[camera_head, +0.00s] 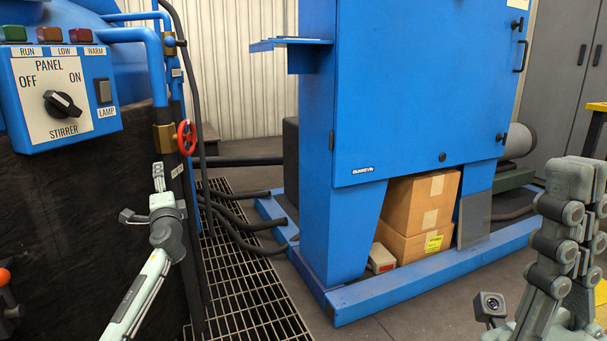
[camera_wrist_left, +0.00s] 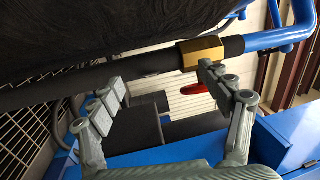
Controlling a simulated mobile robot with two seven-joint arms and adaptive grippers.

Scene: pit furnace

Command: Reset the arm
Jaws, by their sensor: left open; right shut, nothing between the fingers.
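My left gripper (camera_head: 145,196) is at the end of the arm from the lower left, beside the dark pipe below the red valve wheel (camera_head: 186,137). In the left wrist view its two fingers (camera_wrist_left: 162,78) are spread wide with nothing held. A pipe with a brass fitting (camera_wrist_left: 202,53) crosses beyond them, and the right fingertip overlaps the fitting's edge; I cannot tell if they touch. The red wheel (camera_wrist_left: 195,88) is partly hidden behind that finger. My right gripper (camera_head: 583,185) is raised at the right edge, close to the head camera, shut and empty.
A control panel (camera_head: 66,98) with a stirrer knob is at the upper left. A blue cabinet (camera_head: 415,85) on a blue base frame (camera_head: 400,293) stands in the middle, with cardboard boxes (camera_head: 418,205) beneath. Hoses (camera_head: 245,222) cross the floor grating (camera_head: 245,305). Floor in front of the frame is clear.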

